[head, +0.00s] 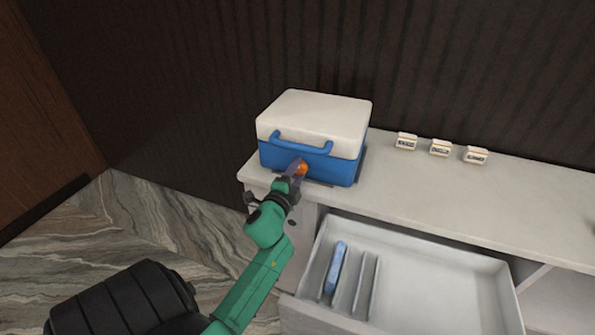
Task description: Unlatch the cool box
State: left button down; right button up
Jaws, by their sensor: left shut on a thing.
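The cool box (338,168) has a blue body and a white lid (315,110), and stands on the left end of the white counter. The lid is down. A blue handle (301,145) runs across its front. My left gripper (299,170) is at the lower front of the box, below the handle. It is shut on a small orange part, the latch (303,168), which is partly hidden by the fingers. I cannot tell whether the latch is fastened. My right gripper is not in view.
An open white drawer (440,255) juts out below the counter (405,180), with a blue slab (335,267) between dividers at its left. Several small white labelled blocks (440,147) stand along the counter's back. The counter's middle is clear.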

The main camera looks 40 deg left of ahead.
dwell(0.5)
pick_arm(q)
jog(key=shift+c, duration=1.3)
grip_release()
jog(key=b+v, duration=0.2)
jog(key=v, duration=1.2)
jog(key=shift+s+b, duration=0.25)
jog(key=shift+b, duration=0.05)
jog(key=shift+d, duration=0.2)
